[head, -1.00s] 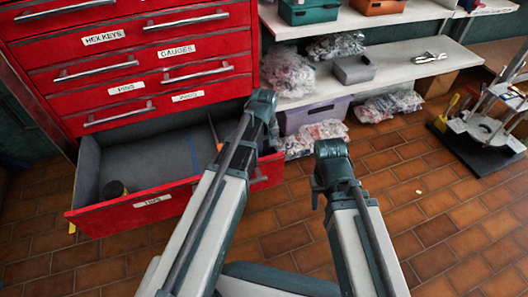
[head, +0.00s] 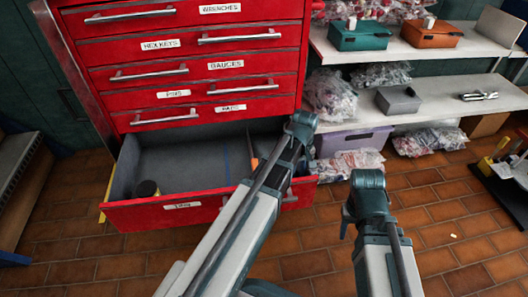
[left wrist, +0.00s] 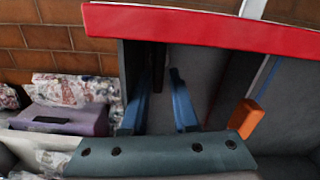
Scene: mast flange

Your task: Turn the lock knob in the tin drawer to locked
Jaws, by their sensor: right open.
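The tin drawer (head: 180,212) is the open bottom drawer of the red cabinet, with a small white label on its front. Its grey inside shows a dark round object (head: 146,188) at the left and an orange-handled thing (head: 254,164) near my left arm. I cannot make out a lock knob. My left gripper is hidden behind its arm at the drawer's right end in the head view. In the left wrist view the left gripper (left wrist: 162,75) has its blue fingers apart, with a dark strip between or beyond them. My right gripper (head: 346,228) is open, right of the drawer above the floor.
The red cabinet's upper drawers (head: 190,73) are shut. Shelves (head: 440,105) at the right hold boxes and bags. A purple bin (head: 352,141) stands right of the drawer and shows in the left wrist view (left wrist: 62,118). The tiled floor (head: 300,240) in front is open.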

